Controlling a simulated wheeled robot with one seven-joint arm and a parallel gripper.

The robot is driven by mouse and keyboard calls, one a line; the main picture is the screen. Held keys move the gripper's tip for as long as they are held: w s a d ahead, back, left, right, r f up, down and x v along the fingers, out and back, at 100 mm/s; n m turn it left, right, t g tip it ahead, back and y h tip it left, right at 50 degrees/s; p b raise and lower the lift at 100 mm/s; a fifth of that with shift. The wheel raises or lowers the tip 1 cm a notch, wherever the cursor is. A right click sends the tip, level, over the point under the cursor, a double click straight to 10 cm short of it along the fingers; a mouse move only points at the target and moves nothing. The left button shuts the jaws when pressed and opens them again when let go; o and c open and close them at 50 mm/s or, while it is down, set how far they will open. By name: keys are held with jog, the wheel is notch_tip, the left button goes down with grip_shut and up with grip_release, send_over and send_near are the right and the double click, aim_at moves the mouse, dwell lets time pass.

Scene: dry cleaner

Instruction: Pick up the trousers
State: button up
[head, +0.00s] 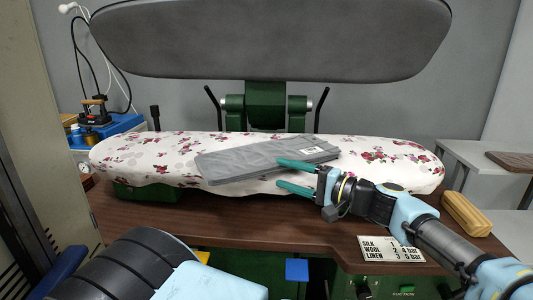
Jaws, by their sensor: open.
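The trousers (240,161) are a flat, folded grey bundle with a small pale label near the right end. They lie on the floral-covered pressing board (130,150), slightly slanted, with the right end farther back. My gripper (283,174) comes in from the lower right with its two green fingers apart. The upper finger overlaps the right part of the trousers in the picture, and the lower finger lies in front of their near edge. I cannot tell whether either finger touches the cloth.
A dark padded press head (270,40) hangs raised above the board on a green mount (265,107). An iron (95,112) stands on a blue surface at left. A tan wooden block (466,214) and a white settings card (391,249) lie on the brown table (240,230).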

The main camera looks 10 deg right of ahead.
aim_at(265, 167)
jog(key=p+x, duration=0.1)
jog(key=x, duration=0.2)
jog(key=p+x, duration=0.1)
jog(key=x, duration=0.1)
jog(key=shift+w+a+r, duration=0.1)
jog(key=shift+a+r, duration=0.15)
jog(key=shift+a, duration=0.15)
jog(key=shift+w+a+f, duration=0.1)
jog(key=shift+w+a, duration=0.1)
grip_shut()
dwell(1.0)
